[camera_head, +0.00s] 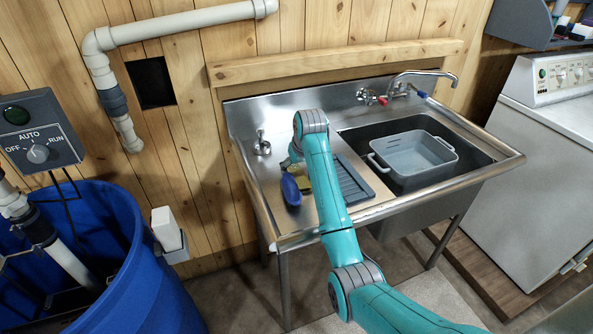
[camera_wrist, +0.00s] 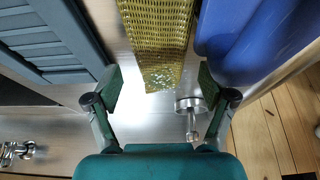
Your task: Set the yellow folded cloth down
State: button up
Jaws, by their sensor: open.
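The yellow folded cloth (camera_wrist: 157,40) lies on the steel drainboard in the wrist view, a long woven olive-yellow strip running away from me. In the head view only a bit of the cloth (camera_head: 304,183) shows beside my arm. My gripper (camera_wrist: 160,84) is open, with one finger on each side of the cloth's near end. Clear gaps show between the cloth and both fingers. In the head view my gripper is mostly hidden behind my teal arm.
A blue object (camera_head: 290,190) lies left of the cloth, and a ribbed grey rack (camera_head: 354,182) lies right of it. A metal fitting (camera_head: 262,143) stands behind on the drainboard (camera_head: 246,128). The basin holds a grey tub (camera_head: 416,155) below the faucet (camera_head: 425,74).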

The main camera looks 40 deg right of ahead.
aim_at(297, 171)
jog(key=d+v, duration=0.1)
jog(key=v, duration=0.8)
jog(key=shift+a, duration=0.5)
jog(key=shift+o, duration=0.5)
jog(key=shift+s+r, duration=0.2)
jog(key=shift+r, duration=0.05)
jog(key=shift+x, duration=5.6)
jog(key=shift+s+f, duration=0.1)
jog(key=shift+s, duration=0.05)
jog(key=shift+c, duration=0.2)
jog(key=c, duration=1.3)
notch_tip(297, 171, up, 9)
jog(key=shift+r, duration=0.15)
jog(key=shift+a+r, duration=0.1)
jog(key=shift+r, duration=0.3)
